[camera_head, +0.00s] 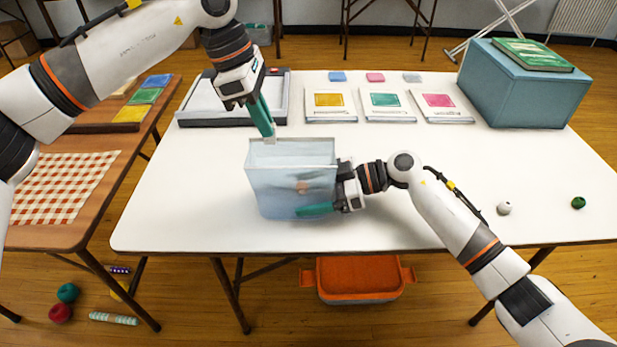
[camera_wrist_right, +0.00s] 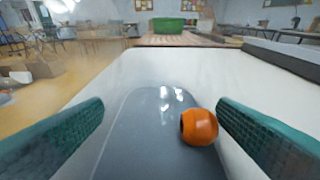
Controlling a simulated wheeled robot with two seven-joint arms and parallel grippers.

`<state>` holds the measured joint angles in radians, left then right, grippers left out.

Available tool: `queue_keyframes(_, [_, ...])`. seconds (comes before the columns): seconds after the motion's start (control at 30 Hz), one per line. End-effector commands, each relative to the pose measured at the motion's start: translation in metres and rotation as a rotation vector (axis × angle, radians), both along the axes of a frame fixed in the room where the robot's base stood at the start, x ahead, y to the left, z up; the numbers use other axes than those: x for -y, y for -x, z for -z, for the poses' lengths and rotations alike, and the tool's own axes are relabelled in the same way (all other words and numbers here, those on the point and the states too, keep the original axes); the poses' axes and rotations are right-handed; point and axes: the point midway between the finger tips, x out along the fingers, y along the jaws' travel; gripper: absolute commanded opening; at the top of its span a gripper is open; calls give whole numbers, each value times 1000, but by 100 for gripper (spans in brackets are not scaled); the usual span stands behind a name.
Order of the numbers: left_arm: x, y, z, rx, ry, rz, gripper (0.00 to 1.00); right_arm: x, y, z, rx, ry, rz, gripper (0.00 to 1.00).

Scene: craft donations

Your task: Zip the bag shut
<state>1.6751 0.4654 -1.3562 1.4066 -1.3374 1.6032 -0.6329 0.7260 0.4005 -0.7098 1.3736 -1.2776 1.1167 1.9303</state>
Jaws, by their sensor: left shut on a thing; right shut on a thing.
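The bag (camera_head: 290,170) is pale, translucent and boxy, and stands upright on the white table. Its rim looks open, with a gap between the front and back edges. My left gripper (camera_head: 269,137) comes down from above, shut at the top rim, left of its middle, on what looks like the small zip slider; the fingertips mostly hide it. My right gripper (camera_head: 318,197) is shut on the bag's right side, one teal finger showing across the lower front. In the right wrist view the bag (camera_wrist_right: 135,130) lies between the two fingers, with an orange round thing (camera_wrist_right: 200,127) close to the right finger.
Behind the bag are a grey tray (camera_head: 190,106) and several cards with coloured squares (camera_head: 386,104). A blue box (camera_head: 522,88) stands at the back right. A white ball (camera_head: 504,208) and a green ball (camera_head: 578,203) lie at the right. The table's front left is clear.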

Motion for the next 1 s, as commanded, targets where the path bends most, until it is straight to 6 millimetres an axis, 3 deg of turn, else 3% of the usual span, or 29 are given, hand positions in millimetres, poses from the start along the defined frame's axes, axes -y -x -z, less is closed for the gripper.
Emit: queue_keyframes(1.0, [42, 3, 0, -2, 0, 4, 0, 0, 0, 0, -1, -1, 1, 68])
